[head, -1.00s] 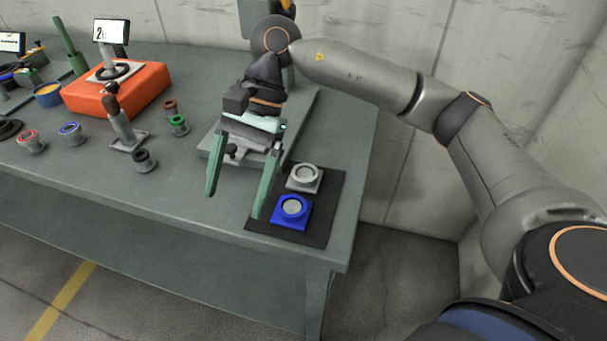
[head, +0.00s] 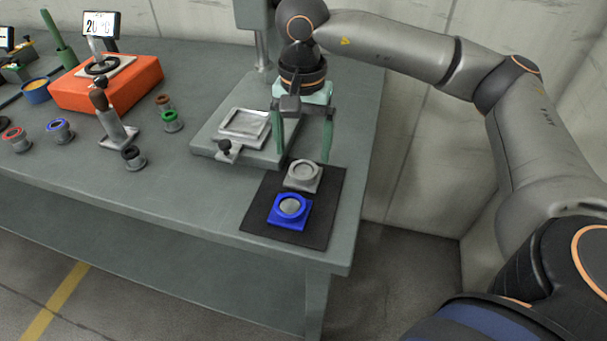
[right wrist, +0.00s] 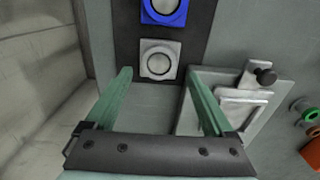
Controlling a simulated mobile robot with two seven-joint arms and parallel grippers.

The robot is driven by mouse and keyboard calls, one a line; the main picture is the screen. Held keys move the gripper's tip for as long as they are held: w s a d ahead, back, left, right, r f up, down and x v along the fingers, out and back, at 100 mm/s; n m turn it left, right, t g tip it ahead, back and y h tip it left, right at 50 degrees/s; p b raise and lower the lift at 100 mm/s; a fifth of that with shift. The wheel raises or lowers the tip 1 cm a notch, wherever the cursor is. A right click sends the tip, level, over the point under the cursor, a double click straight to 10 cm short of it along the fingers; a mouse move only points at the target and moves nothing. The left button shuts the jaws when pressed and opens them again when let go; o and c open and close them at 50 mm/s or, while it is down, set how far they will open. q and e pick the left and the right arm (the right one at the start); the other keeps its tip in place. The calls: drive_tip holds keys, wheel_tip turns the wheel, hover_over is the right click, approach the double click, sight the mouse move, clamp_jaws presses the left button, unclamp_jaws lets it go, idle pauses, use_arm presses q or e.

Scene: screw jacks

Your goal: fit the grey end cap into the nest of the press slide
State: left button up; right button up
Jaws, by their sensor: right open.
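The grey end cap (head: 303,174) is a square-based piece with a round top. It lies on the black mat (head: 325,215), just behind a blue end cap (head: 290,209). My right gripper (head: 304,153) is open and empty, pointing down above and behind the grey cap. In the right wrist view the grey cap (right wrist: 159,62) shows beyond and between the two green fingertips, not held. The press slide with its square nest (head: 245,123) and dark knob (head: 224,145) sits on the press base, left of my right gripper. The nest looks empty. My left gripper is out of view.
The press column (head: 262,55) stands behind the slide. An orange box (head: 108,84) with a display, an upright hand tool (head: 112,120) and several coloured ringed parts stand to the left. The table's right edge is close beside the mat.

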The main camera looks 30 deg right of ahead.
sight(303, 171)
wheel_tip(303, 171, down, 5)
drive_tip(key=shift+s+r, duration=0.1)
drive_tip(key=c, duration=1.3)
drive_tip(key=shift+c, duration=0.4)
drive_tip(key=shift+r, duration=0.15)
